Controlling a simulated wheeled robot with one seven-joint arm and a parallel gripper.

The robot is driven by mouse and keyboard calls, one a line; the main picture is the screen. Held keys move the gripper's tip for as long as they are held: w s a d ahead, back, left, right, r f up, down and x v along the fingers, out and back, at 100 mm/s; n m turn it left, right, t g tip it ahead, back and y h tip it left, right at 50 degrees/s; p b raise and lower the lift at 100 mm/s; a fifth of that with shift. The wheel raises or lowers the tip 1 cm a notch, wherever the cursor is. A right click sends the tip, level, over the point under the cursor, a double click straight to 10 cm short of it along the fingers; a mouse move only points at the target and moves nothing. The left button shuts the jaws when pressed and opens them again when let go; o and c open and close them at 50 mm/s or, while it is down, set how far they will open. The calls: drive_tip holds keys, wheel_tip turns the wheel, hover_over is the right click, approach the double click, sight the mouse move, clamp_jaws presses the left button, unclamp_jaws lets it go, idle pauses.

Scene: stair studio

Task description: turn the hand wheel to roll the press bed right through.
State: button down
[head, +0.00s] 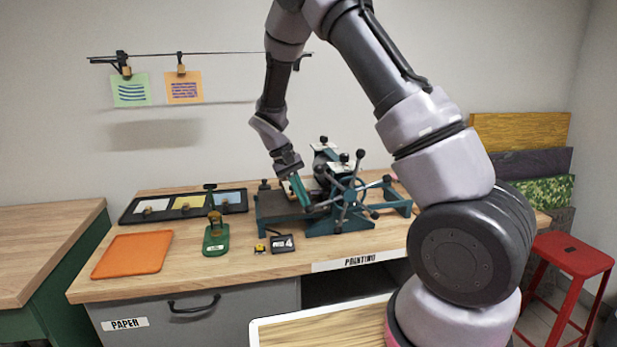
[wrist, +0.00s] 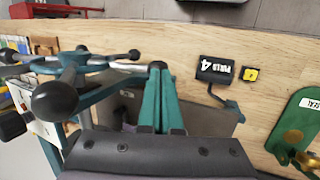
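The press (head: 340,222) is a teal machine on the wooden bench, with a flat bed (head: 278,205) reaching out to the left. Its hand wheel (head: 350,192) has several spokes ending in black ball knobs. In the wrist view the hand wheel (wrist: 70,77) is at the left, with one knob close to the camera. My gripper (head: 305,203) points down at the wheel's left side. Its teal fingers are close together in the wrist view (wrist: 158,75), with a dark knob at their tips.
A green stamp stand (head: 215,240), a small yellow-and-black item (head: 260,249) and a black counter marked 4 (head: 283,244) stand in front of the bed. An orange mat (head: 132,254) and an ink tray (head: 185,206) lie left. A red stool (head: 573,256) stands right.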

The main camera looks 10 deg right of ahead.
wheel_tip(320, 180, down, 7)
drive_tip(key=d+h, duration=0.1)
drive_tip(key=h, duration=0.4)
drive_tip(key=shift+d+r+h, duration=0.2)
drive_tip(key=shift+d+h, duration=0.05)
drive_tip(key=shift+h, duration=0.15)
